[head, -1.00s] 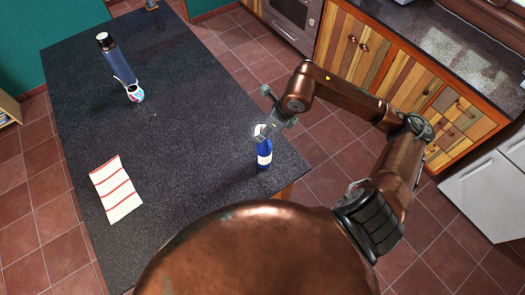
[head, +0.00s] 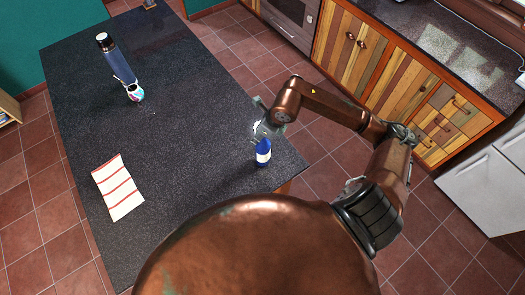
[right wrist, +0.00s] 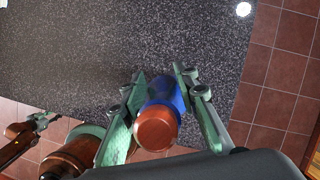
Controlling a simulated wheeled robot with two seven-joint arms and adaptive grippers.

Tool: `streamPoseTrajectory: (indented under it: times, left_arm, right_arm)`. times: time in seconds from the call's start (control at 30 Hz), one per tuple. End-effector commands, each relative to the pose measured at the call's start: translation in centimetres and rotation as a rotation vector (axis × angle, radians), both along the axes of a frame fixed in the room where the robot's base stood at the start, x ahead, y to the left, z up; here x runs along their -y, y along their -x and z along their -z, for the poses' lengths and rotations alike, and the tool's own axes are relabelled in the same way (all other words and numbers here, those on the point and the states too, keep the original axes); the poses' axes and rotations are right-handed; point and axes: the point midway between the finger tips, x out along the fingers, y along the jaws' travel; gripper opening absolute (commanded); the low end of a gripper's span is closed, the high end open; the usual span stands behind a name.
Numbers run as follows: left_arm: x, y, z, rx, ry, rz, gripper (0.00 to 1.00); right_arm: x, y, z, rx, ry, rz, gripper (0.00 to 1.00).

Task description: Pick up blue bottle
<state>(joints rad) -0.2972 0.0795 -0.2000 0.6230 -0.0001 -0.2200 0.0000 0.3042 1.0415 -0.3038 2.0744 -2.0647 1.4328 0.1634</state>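The blue bottle (head: 263,153) with a white label stands upright near the table's right front corner in the head view. In the right wrist view the blue bottle (right wrist: 166,92) shows its copper-coloured top toward the camera. My right gripper (head: 260,131) is over the bottle's upper part. In the right wrist view the fingers of my right gripper (right wrist: 160,75) stand on either side of the bottle and look open, with narrow gaps. Contact cannot be made out.
The dark speckled table (head: 190,130) is mostly bare. A striped cloth (head: 118,187) lies at the front left. Wooden cabinets (head: 380,80) stand beyond the tiled floor.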

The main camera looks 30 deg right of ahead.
Motion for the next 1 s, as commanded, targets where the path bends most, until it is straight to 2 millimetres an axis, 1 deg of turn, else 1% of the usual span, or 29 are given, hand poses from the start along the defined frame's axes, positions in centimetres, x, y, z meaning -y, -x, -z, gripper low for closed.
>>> streamPoseTrajectory:
  times: [0.03,0.37,1.0]
  left_arm:
    - [-0.01,0.08,0.01,-0.001,0.000,0.000,0.30]
    - [-0.04,0.47,0.05,-0.006,-0.001,0.000,0.30]
    - [-0.06,0.51,0.05,-0.007,-0.001,0.000,0.30]
  right_arm:
    - [0.02,0.00,-0.01,0.000,0.001,0.000,0.22]
    - [0.05,0.06,0.07,-0.003,0.002,0.000,0.00]
    - [0.06,0.10,0.08,-0.003,0.002,0.000,0.00]
